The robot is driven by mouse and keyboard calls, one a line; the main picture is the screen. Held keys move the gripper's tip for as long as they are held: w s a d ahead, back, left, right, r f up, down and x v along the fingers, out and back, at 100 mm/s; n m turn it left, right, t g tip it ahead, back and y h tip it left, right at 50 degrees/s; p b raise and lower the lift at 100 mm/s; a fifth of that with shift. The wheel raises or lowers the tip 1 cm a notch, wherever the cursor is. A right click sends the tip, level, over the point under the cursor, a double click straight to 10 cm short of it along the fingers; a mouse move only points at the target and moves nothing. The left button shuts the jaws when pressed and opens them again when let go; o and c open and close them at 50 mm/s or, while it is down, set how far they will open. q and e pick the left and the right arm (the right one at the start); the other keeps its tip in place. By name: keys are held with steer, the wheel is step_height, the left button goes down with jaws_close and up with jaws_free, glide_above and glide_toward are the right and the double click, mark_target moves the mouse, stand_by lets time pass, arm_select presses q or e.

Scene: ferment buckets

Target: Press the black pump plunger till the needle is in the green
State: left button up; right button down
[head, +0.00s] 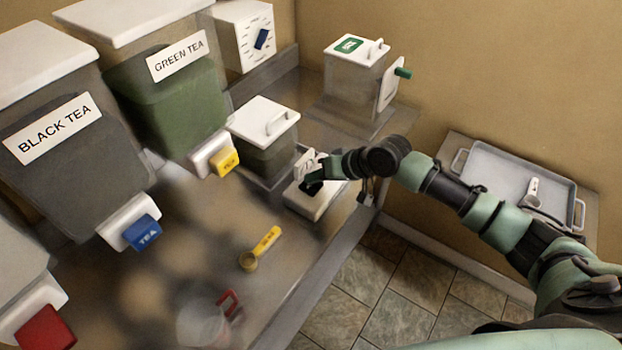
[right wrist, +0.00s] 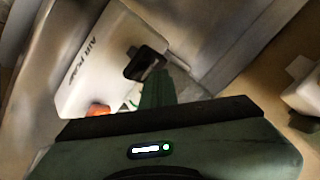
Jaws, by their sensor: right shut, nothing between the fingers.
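The white air pump (head: 311,203) stands on the counter near its right edge, and its lettered top also shows in the right wrist view (right wrist: 88,62). Its black plunger (right wrist: 146,63) stands up from the top. My right gripper (head: 318,181) is shut and empty, over the pump. In the right wrist view its fingertips (right wrist: 155,85) are right by the plunger; I cannot tell whether they touch it. A small white upright plate, perhaps the gauge (head: 306,160), stands behind the gripper. I cannot read a needle. My left gripper is not in view.
A lidded container (head: 265,125) stands close behind the pump. Tea dispensers line the left, with blue (head: 142,232) and yellow (head: 227,162) taps. A yellow scoop (head: 262,247) lies on the counter. A grey tray (head: 495,170) sits at the right.

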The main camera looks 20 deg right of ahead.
mark_target(315, 185)
steer(key=shift+r, duration=0.4)
step_height(315, 185, up, 5)
steer(key=p, duration=0.5)
steer(key=shift+r, duration=0.1)
steer(key=shift+w, duration=0.15)
stand_by(2.4)
